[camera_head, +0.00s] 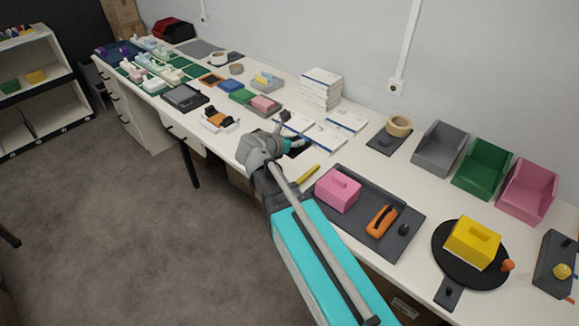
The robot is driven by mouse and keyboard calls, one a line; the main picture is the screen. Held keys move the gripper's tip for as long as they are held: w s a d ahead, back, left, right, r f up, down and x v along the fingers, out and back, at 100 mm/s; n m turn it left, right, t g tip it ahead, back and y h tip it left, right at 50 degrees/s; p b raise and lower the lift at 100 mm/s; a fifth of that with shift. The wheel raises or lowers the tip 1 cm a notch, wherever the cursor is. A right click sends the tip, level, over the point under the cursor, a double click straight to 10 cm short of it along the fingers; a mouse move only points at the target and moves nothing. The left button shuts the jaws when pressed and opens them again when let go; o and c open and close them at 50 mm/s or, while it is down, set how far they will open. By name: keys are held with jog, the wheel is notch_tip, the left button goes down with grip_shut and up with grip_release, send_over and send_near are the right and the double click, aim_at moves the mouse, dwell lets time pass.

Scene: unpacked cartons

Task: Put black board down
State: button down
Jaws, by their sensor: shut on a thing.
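My gripper (292,141) is over the middle of the white table, near its front edge. A black board (300,151) shows as a small dark patch right at the fingers, and my gripper is shut on it. Most of the board is hidden behind my gripper and wrist. I cannot tell whether the board touches the table top. White-and-blue boxes lie just behind and to the right of it.
A yellow marker-like item (308,175) lies right of my gripper. Close by is a dark tray (403,237) with a pink block (338,190) and an orange tool (381,220). A stack of white boxes (321,88) stands behind. Open bins line the right wall side.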

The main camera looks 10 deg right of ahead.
jog(key=shift+d+f, duration=0.1)
jog(key=shift+f+b, duration=0.55)
jog(key=shift+b, duration=0.15)
jog(key=a+f+b, duration=0.3)
jog(key=f+b, duration=0.5)
jog(key=shift+w, duration=0.2)
jog(key=w+d+f+b, duration=0.1)
jog(key=w+f+b, duration=0.2)
jog(key=w, duration=0.1)
jog(key=w+d+f+b, duration=0.1)
jog(key=w+f+b, duration=0.2)
jog(key=w, duration=0.1)
jog(key=w+d+f+b, duration=0.1)
jog(key=w+f+b, duration=0.2)
jog(key=w, duration=0.2)
jog(key=shift+r, duration=0.1)
